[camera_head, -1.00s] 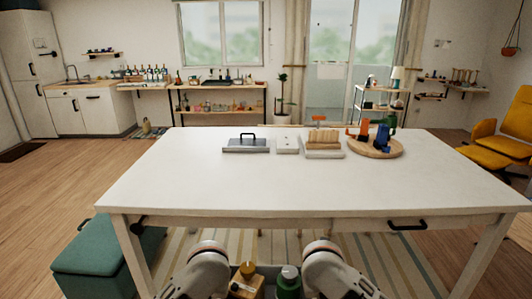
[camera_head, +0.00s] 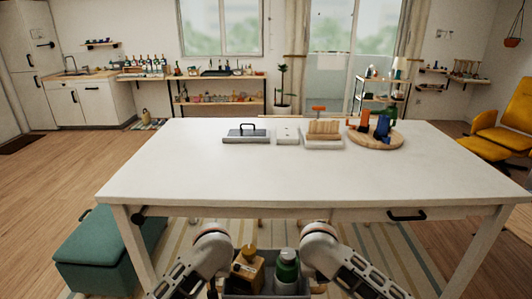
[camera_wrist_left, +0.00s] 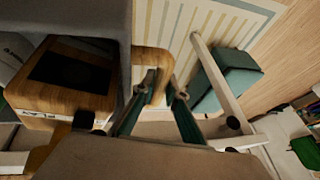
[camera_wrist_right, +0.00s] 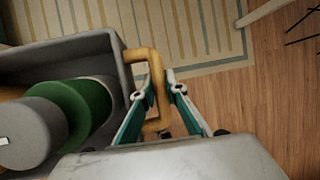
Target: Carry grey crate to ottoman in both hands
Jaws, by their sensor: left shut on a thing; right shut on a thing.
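The grey crate (camera_head: 268,294) is at the bottom of the head view, close in front of me and short of the table. It holds a wooden block-like item (camera_head: 247,268) with a dark face and a green bottle (camera_head: 287,268) with a grey cap. In the left wrist view, my left gripper (camera_wrist_left: 164,88) is shut on one wooden crate handle (camera_wrist_left: 152,60). In the right wrist view, my right gripper (camera_wrist_right: 160,90) is shut on the other handle (camera_wrist_right: 147,54). The teal ottoman (camera_head: 98,258) stands on the floor at the left, beside the table; its top looks clear.
A large white table (camera_head: 310,175) stands ahead, its legs and drawer front facing me. It bears a grey lidded tray (camera_head: 246,136), a rack (camera_head: 323,132) and a round wooden board (camera_head: 376,138). A striped rug (camera_head: 190,262) lies underneath. Wooden floor is open at left.

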